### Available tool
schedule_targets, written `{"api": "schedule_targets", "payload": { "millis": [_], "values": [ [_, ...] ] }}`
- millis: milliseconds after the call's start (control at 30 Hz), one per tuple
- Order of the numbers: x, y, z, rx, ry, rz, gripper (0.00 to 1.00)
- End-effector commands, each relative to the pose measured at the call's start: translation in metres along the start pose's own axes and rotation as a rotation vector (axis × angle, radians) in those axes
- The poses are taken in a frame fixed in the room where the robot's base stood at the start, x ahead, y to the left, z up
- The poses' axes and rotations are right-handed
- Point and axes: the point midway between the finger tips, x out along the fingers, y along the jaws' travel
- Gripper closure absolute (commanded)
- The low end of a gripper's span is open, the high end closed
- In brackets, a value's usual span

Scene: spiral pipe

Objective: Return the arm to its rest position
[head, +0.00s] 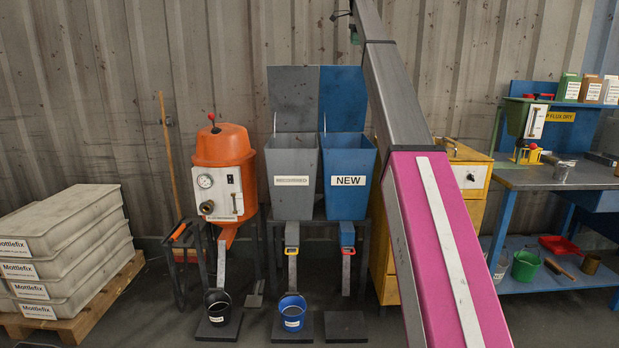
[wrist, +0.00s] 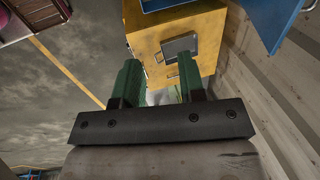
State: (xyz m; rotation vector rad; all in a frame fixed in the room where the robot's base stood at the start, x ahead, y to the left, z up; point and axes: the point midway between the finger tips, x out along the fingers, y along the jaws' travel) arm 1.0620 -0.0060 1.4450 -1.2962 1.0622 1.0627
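My arm, pink with a white stripe and grey further up, rises from the bottom right of centre to the top edge in the head view. In the wrist view, my gripper (wrist: 158,80) has two green fingers standing well apart on a dark bar. I see nothing held between them. A yellow cabinet (wrist: 170,40) shows beyond the fingers, and it also stands behind my arm in the head view (head: 466,153).
Grey (head: 291,180) and blue (head: 346,185) hoppers stand beside my arm, left of it. A workbench (head: 550,178) is at right. Corrugated wall (head: 200,60) closes the back.

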Motion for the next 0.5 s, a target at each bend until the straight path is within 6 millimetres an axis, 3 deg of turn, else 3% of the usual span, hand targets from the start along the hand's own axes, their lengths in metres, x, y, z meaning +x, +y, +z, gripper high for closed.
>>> {"api": "schedule_targets", "payload": {
  "millis": [67,267,500],
  "values": [
    [0.0,0.0,0.0,0.0,0.0,0.0,0.63],
    [0.031,0.009,0.0,-0.034,0.0,0.006,0.63],
    [0.08,0.023,0.001,-0.091,-0.001,0.013,0.63]
  ]
}}
